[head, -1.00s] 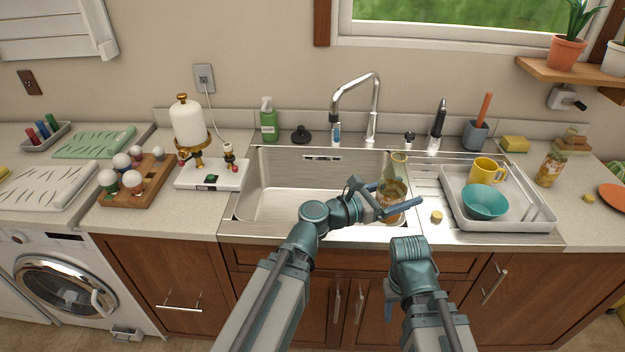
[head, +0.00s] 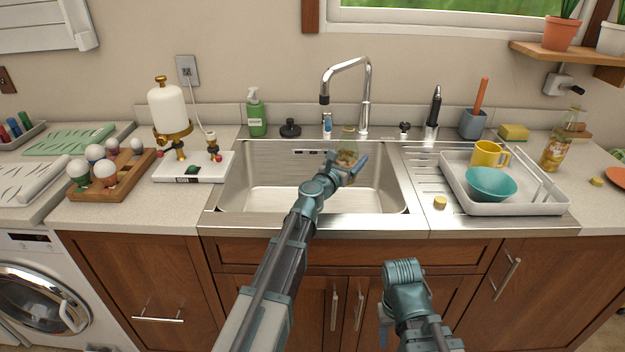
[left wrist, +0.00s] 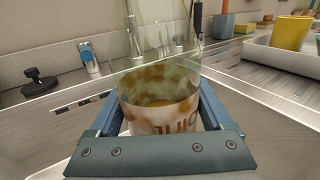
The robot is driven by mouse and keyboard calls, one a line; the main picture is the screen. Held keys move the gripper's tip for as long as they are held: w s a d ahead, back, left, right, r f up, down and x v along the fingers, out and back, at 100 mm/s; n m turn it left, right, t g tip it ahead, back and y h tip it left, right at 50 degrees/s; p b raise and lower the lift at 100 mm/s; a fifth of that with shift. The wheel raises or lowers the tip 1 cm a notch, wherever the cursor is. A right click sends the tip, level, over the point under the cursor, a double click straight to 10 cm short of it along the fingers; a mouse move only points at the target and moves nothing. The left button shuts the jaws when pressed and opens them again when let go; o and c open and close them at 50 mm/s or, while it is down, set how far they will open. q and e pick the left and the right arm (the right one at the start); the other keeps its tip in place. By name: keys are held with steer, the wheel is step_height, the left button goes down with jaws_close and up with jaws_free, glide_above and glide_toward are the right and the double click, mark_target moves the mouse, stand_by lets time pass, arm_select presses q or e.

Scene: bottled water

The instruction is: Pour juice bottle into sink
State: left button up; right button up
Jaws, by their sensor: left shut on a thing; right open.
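A clear juice bottle (head: 347,157) with an amber tint and a label is in my left gripper (head: 352,170), which is shut around its body. The bottle is held over the sink basin (head: 250,165), in front of the faucet; its exact tilt is hard to tell. In the left wrist view the bottle (left wrist: 160,105) sits between the two fingers, with its clear upper part fading against the background. My right gripper (head: 384,332) is low in front of the cabinets, empty, and mostly hidden by its own wrist.
The chrome faucet (head: 365,100) stands behind the basin. A yellow cap (head: 440,202) lies on the drainboard beside a white tray (head: 520,209) with a yellow mug and teal bowl. Another bottle (head: 555,152) stands at right. A white dispenser (head: 168,108) stands left of the sink.

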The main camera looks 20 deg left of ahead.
arm_select(q)
steer(key=shift+w+a+f, duration=0.1)
steer(key=shift+w+a, duration=0.1)
steer(key=shift+w, duration=0.05)
arm_select(e)
steer(key=shift+f, duration=0.1)
arm_select(q)
steer(key=shift+s+d+f+n, duration=0.1)
steer(key=shift+f+n, duration=0.05)
steer(key=shift+n, duration=0.25)
arm_select(e)
steer(key=shift+f, duration=0.25)
